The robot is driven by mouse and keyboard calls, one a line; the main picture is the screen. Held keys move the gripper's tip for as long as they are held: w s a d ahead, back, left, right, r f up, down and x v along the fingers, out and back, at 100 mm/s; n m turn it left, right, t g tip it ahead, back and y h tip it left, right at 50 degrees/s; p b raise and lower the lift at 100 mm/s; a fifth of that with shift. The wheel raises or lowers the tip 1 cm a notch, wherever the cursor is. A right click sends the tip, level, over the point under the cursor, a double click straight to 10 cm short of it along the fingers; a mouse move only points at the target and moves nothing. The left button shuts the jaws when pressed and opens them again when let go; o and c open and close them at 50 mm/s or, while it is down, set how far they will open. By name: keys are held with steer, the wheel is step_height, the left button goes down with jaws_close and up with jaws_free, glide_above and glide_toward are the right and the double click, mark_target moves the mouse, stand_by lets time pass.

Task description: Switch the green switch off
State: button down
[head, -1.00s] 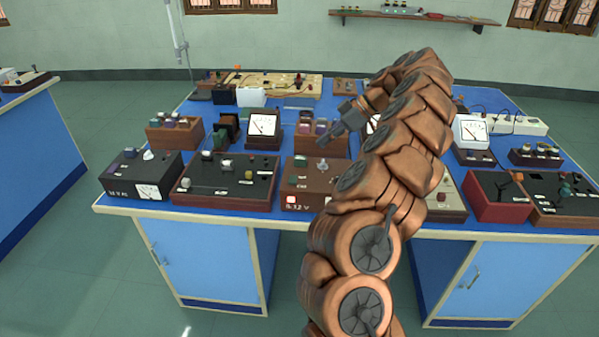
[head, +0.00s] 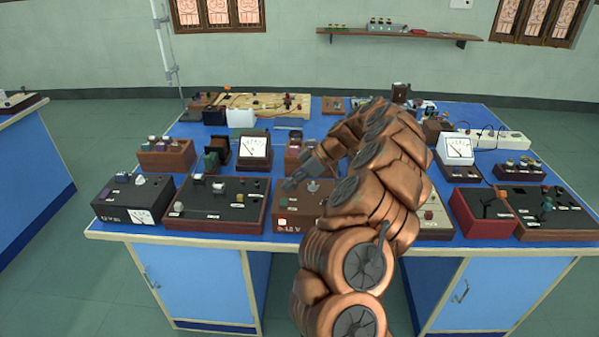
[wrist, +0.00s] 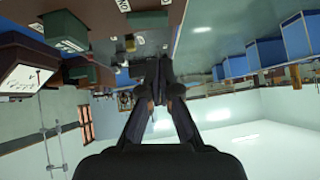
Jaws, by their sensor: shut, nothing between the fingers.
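My gripper (head: 289,185) is shut and empty, its fingertips over the top left of a brown power box (head: 297,222) marked in volts. One second ago a small green part, perhaps the green switch, showed there; now my fingers hide it in the head view. Whether they touch it I cannot tell. A silvery knob (head: 313,186) stands just right of the fingertips, and a lit red square (head: 282,222) is on the box's front. In the wrist view the scene is upside down, the two dark fingers (wrist: 160,88) meet, and no green switch is clear.
A dark switch panel (head: 235,213) stands just left of the brown box, and a black meter box (head: 125,212) farther left. A red box (head: 482,222) is to the right. Behind stand a white-faced meter (head: 254,147) and a wooden block (head: 165,155). The blue bench is crowded.

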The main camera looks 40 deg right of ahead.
mark_target(281, 203)
steer(key=shift+s+a+f+p, duration=0.15)
steer(key=shift+f+p, duration=0.25)
steer(key=shift+f, duration=0.65)
steer(key=shift+a+f+p, duration=0.15)
steer(key=shift+f+p, duration=0.25)
steer(key=shift+f, duration=0.65)
steer(key=shift+f+b, duration=0.15)
steer(key=shift+b, duration=0.3)
